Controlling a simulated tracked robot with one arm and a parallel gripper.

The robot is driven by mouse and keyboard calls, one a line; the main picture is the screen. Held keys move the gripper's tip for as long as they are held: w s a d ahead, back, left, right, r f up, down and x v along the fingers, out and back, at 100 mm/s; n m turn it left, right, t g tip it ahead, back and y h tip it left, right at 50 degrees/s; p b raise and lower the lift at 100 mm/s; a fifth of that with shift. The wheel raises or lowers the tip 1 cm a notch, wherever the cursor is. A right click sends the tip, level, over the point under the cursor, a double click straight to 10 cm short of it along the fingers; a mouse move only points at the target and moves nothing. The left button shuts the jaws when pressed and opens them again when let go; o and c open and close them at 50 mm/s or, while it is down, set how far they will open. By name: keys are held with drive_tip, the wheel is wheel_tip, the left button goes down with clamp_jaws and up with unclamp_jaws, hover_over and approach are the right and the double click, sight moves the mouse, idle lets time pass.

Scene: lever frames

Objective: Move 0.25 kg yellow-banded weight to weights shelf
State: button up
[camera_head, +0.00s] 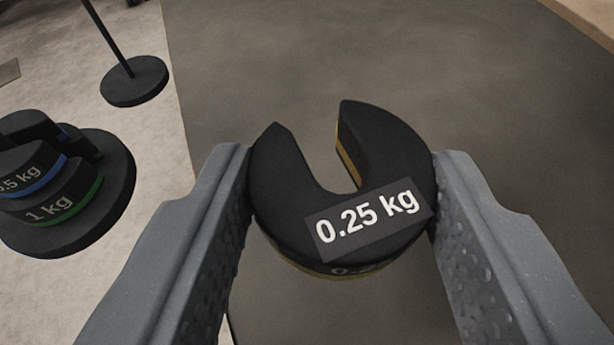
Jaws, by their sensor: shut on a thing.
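The 0.25 kg yellow-banded weight (290,225) is a black slotted disc with a white "0.25 kg" label on top. A yellow band shows inside its slot and along its lower edge. My gripper (343,200) is shut on it, with one grey finger on its left side and one on its right. The slot opens toward the top of the picture, a little to the left. The weights shelf cannot be made out for certain in this view.
At the left, a round black base (120,205) carries slotted weights, a blue-banded 0.5 kg one (30,165) on a green-banded 1 kg one (60,200). A black disc with a thin rod (135,82) stands behind. A dark grey surface (400,65) lies clear beyond the gripper.

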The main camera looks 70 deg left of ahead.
sight(334, 307)
wheel_tip(334, 307, down, 6)
drive_tip(key=b, duration=0.3)
drive_tip(key=shift+d+r, duration=0.15)
drive_tip(key=shift+w+f, duration=0.1)
drive_tip(key=shift+f, duration=0.15)
drive_tip(key=shift+f, duration=0.55)
drive_tip(key=o, duration=1)
drive_tip(key=shift+o, duration=0.2)
drive_tip(key=shift+d, duration=0.1)
